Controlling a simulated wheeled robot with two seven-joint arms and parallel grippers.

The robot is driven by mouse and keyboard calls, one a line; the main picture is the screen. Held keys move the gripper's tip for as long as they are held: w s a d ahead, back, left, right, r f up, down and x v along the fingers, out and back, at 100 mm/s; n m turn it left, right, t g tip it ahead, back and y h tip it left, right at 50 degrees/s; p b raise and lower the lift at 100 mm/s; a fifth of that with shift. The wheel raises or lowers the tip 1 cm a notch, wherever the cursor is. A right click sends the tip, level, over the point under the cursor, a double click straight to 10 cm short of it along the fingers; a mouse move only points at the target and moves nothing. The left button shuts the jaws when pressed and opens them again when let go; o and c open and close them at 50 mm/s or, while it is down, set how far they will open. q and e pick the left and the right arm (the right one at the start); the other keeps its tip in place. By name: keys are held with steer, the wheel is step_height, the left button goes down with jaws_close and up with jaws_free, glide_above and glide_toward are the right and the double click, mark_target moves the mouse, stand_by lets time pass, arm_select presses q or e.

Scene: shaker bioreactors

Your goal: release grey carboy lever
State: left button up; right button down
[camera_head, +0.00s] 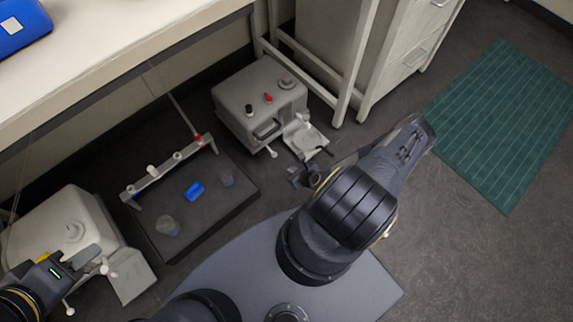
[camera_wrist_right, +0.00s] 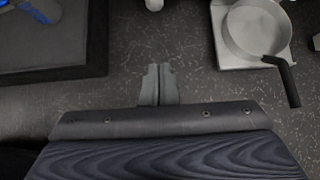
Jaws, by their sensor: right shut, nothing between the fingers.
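The grey carboy (camera_head: 258,95) is a boxy container on the floor by the bench legs, with a black and a red knob on top. In front of it is a light platform with a round dish (camera_head: 305,137). In the right wrist view the dish (camera_wrist_right: 258,28) has a black handle (camera_wrist_right: 286,82) at its lower right. My right gripper (camera_head: 308,177) is just in front of the platform, apart from it. In its wrist view the right gripper (camera_wrist_right: 159,72) is shut and empty, left of the handle. My left gripper (camera_head: 88,262) is by the second container; its fingers are unclear.
A dark shaker platform (camera_head: 205,225) with a white rail, clear vessels and a blue block (camera_head: 194,191) lies left of my right gripper. A pale second container (camera_head: 60,235) stands far left. The bench legs and drawer cabinet (camera_head: 405,60) bound the back. The floor right is clear up to a green mat (camera_head: 505,120).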

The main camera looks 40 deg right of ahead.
steer(key=b+x, duration=0.3)
steer(key=x, duration=0.6)
steer(key=shift+w+a+r+p, duration=0.1)
steer(key=shift+w+r+p, duration=0.3)
steer(key=shift+r, duration=0.45)
steer(key=shift+w+a+r+p, duration=0.1)
steer(key=shift+w+r+p, duration=0.1)
steer(key=shift+w+r, duration=0.55)
steer(key=shift+s+r, duration=0.2)
steer(key=shift+r, duration=0.05)
steer(key=shift+r+g+p, duration=0.3)
steer(key=shift+g+p, duration=0.1)
steer(key=shift+p, duration=0.2)
